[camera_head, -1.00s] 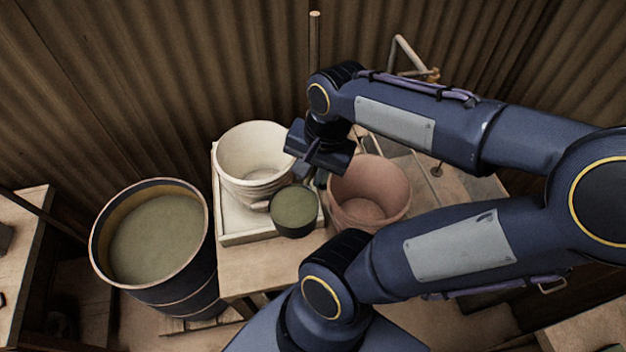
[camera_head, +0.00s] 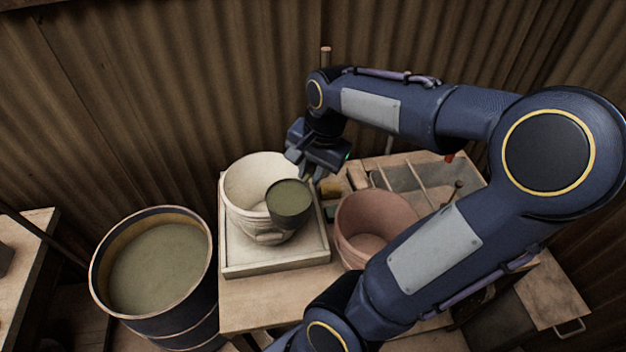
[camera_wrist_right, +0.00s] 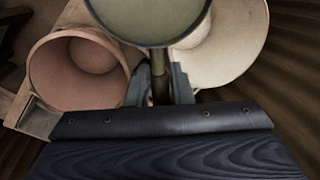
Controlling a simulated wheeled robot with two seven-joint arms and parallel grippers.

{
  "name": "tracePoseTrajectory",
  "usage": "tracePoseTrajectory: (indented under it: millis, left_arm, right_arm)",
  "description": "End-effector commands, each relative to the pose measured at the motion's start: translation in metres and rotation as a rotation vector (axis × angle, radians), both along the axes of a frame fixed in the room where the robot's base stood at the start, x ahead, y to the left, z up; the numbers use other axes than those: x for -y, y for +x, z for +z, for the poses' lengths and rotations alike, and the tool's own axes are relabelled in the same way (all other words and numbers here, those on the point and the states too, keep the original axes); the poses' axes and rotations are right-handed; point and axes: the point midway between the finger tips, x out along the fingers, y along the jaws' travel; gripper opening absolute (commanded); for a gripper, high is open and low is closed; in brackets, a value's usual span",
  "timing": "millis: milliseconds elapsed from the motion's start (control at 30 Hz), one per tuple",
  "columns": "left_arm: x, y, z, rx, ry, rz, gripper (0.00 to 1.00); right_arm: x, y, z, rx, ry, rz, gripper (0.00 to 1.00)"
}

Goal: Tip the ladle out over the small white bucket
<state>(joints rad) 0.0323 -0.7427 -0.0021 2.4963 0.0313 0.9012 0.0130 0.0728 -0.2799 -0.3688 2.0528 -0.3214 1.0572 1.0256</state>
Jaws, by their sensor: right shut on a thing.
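The small white bucket (camera_head: 240,190) stands on a pale square tray (camera_head: 275,262) on the table. My right gripper (camera_head: 316,166) is just right of and behind the bucket, shut on the handle of the ladle (camera_head: 290,203). The ladle's cup looks level and full of a grey-green material, and it overlaps the bucket's right side in the head view. In the right wrist view the handle (camera_wrist_right: 158,78) runs between my fingers, and the cup (camera_wrist_right: 150,18) covers part of the white bucket (camera_wrist_right: 232,45). My left gripper is not in view.
A pink bucket (camera_head: 352,222) stands close to the right of the tray. A large dark drum (camera_head: 190,300) of grey-green material stands left of the table. A divided box (camera_head: 410,178) lies behind the pink bucket. The corrugated wall (camera_head: 180,70) is close behind.

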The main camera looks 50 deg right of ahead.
Motion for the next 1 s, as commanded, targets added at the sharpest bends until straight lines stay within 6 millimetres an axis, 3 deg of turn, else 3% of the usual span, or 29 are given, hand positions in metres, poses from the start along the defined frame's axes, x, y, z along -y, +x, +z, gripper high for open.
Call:
tracePoseTrajectory:
  millis: [1000]
  left_arm:
    - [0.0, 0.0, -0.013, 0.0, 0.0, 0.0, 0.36]
  right_arm:
    - [0.057, 0.067, 0.0, 0.001, -0.001, -0.115, 0.0]
